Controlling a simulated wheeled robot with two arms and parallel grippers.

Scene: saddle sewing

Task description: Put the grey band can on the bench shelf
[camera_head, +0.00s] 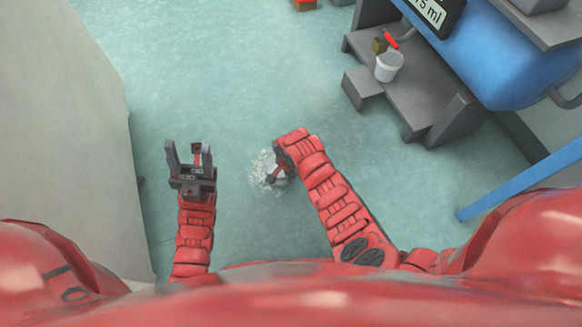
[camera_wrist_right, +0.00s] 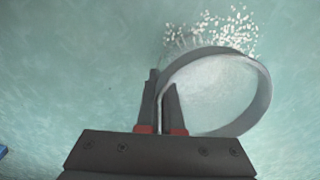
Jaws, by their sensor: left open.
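The grey band can (camera_wrist_right: 262,92) shows in the right wrist view as a round grey band with a pale inside. My right gripper (camera_wrist_right: 161,100) has its fingers closed on the band's near left edge, one on each side of the wall. In the head view my right gripper (camera_head: 274,178) points down over the floor, and the can is mostly hidden or too small to make out there. My left gripper (camera_head: 189,158) is open and empty, at the left. The grey stepped bench shelf (camera_head: 430,92) stands at the upper right, away from both grippers.
White granules (camera_head: 264,166) lie scattered on the green floor under my right gripper. A white bucket (camera_head: 388,68) and a red-handled tool (camera_head: 391,40) are on the bench. A blue tank (camera_head: 490,60) overhangs its right side. A pale wall (camera_head: 70,130) stands left.

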